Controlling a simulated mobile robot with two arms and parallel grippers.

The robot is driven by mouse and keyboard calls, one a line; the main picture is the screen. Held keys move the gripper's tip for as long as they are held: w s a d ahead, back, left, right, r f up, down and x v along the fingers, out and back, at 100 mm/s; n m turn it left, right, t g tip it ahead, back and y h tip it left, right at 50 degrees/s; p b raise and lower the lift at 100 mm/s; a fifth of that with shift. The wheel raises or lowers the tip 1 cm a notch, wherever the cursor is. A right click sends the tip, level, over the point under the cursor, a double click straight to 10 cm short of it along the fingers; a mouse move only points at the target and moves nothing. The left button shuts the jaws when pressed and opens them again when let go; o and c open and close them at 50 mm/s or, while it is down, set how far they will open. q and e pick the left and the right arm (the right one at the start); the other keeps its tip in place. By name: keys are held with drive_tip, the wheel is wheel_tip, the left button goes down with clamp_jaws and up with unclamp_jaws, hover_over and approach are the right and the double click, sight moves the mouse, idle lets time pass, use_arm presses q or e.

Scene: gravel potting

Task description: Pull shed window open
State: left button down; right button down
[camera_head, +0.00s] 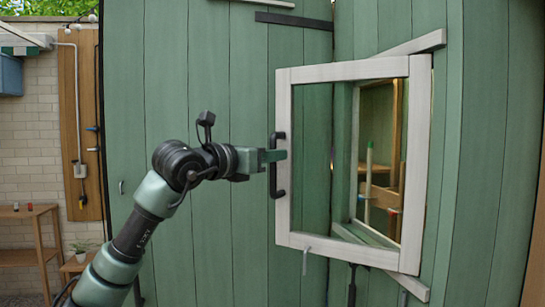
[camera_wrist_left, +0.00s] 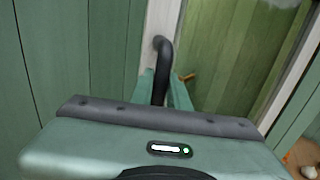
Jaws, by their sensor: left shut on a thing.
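The shed window (camera_head: 345,72) is a white frame with a clear pane, swung out from its opening in the green shed wall. It stands ajar, with its left edge away from the wall. A black handle (camera_head: 279,165) is fixed upright on the left side of the frame. My left gripper (camera_head: 278,156) is shut on this handle. In the left wrist view, the handle (camera_wrist_left: 161,68) passes between the two green fingers (camera_wrist_left: 165,92). My right gripper is in neither view.
Green shed boards (camera_head: 225,90) lie behind my left arm. Through the opening, shelves and a green-tipped stick (camera_head: 369,165) show inside. A wooden table (camera_head: 38,240) and a small plant (camera_head: 80,250) stand at the far left by a brick wall.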

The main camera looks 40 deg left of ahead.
use_arm(q)
drive_tip(key=c, duration=1.4)
unclamp_jaws()
drive_tip(key=shift+d, duration=0.1)
drive_tip(key=shift+o, duration=0.2)
drive_tip(key=s+b, duration=0.3)
drive_tip(key=s, duration=0.4)
drive_tip(key=shift+s+a, duration=0.25)
drive_tip(key=shift+s, duration=0.1)
